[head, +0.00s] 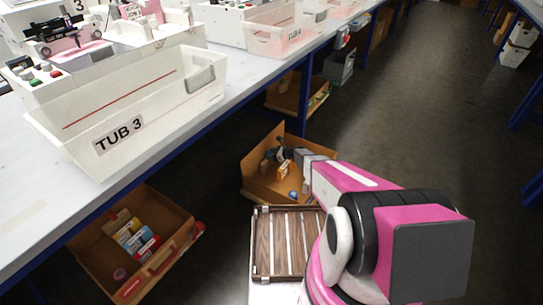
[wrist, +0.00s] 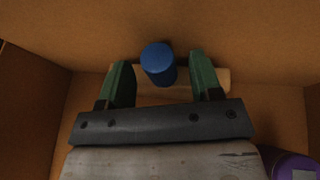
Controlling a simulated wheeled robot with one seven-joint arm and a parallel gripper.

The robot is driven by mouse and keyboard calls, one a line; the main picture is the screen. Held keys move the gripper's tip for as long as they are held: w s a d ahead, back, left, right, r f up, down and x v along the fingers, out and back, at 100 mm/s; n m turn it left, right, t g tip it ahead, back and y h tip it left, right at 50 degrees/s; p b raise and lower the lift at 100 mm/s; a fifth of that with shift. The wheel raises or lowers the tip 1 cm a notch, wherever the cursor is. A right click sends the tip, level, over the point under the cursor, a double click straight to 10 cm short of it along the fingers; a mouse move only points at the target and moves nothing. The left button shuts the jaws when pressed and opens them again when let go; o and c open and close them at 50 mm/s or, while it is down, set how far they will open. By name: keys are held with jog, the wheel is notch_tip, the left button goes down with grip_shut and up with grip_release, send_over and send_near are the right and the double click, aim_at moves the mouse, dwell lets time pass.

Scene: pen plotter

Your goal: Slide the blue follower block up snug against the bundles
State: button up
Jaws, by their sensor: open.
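My gripper (wrist: 160,78) is open inside a cardboard box, its two green fingers on either side of a blue round-topped piece (wrist: 158,60). A gap shows between each finger and the blue piece. A tan block (wrist: 185,83) lies under or behind it; I cannot tell whether they are joined. In the head view my gripper (head: 284,152) reaches into the open cardboard box (head: 254,176) below the table. I cannot tell if the blue piece is the follower block. No bundles can be clearly made out in the wrist view.
A purple cylinder (wrist: 297,166) lies at the wrist view's lower right. Box walls surround my gripper. White TUB 3 (head: 150,112) stands on the table; another box (head: 112,262) with coloured packets is at lower left. A slatted wooden tray (head: 290,243) lies near my arm.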

grip_shut()
jog(key=s+d, duration=0.5)
jog(key=d, duration=0.3)
jog(key=s+d, duration=0.5)
jog(key=d, duration=0.2)
jog(key=shift+s+d, duration=0.3)
jog(key=shift+d, duration=0.1)
grip_release()
jog(key=shift+d, duration=0.1)
jog(key=v, duration=1)
jog(key=shift+d, duration=0.3)
jog(key=shift+s+r, duration=0.1)
jog(key=shift+s, duration=0.05)
